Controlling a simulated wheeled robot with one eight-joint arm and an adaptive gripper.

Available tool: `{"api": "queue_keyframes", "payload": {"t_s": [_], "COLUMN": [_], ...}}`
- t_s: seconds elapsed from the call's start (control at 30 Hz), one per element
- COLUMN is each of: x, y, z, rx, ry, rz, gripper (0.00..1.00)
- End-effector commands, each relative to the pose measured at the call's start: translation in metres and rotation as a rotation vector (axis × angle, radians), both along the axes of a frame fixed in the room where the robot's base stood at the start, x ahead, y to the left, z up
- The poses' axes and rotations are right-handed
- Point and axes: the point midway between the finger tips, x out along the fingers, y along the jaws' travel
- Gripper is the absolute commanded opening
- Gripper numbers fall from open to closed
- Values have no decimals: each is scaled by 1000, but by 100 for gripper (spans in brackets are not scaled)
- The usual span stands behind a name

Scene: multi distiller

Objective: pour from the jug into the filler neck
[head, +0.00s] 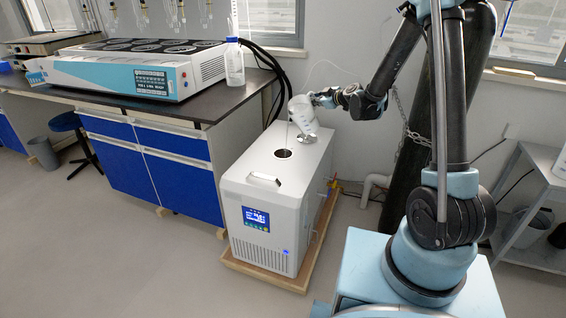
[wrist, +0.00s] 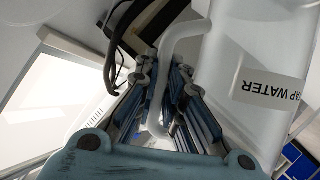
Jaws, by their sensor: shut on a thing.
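The white jug (head: 302,113) is tilted in the air above the white floor unit, in the head view. My gripper (head: 322,99) is at its right side. In the wrist view my gripper (wrist: 165,88) is shut around the jug's pale handle, and the jug body (wrist: 250,45) with its "TAP WATER" label is at the right. The filler neck (head: 283,153) is a dark round opening in the unit's top, below and slightly left of the jug. A faint thin line shows between jug and neck; I cannot tell surely that it is liquid.
The white unit (head: 262,190) stands on a wooden base, with a small display on its front. A grey disc (head: 307,140) is on its top beside the neck. A bench (head: 200,125) with a clear bottle (head: 234,65) stands left. A shelf (head: 540,180) is at right.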

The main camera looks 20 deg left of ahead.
Motion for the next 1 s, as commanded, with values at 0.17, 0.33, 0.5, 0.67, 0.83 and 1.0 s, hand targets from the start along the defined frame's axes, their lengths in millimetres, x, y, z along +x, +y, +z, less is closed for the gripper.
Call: {"api": "queue_keyframes", "payload": {"t_s": [0.17, 0.33, 0.5, 0.67, 0.83, 1.0], "x": [-1, -1, -1, -2, -2, -3], "y": [0, 0, 0, 0, 1, 0], "z": [1, 2, 3, 3, 4, 5], "rx": [-5, -9, -14, -20, -24, -27], "ry": [-13, -25, -35, -45, -54, -64], "rz": [-2, -3, -4, -4, -4, -5], "gripper": [0, 0, 0, 0, 0, 0]}}
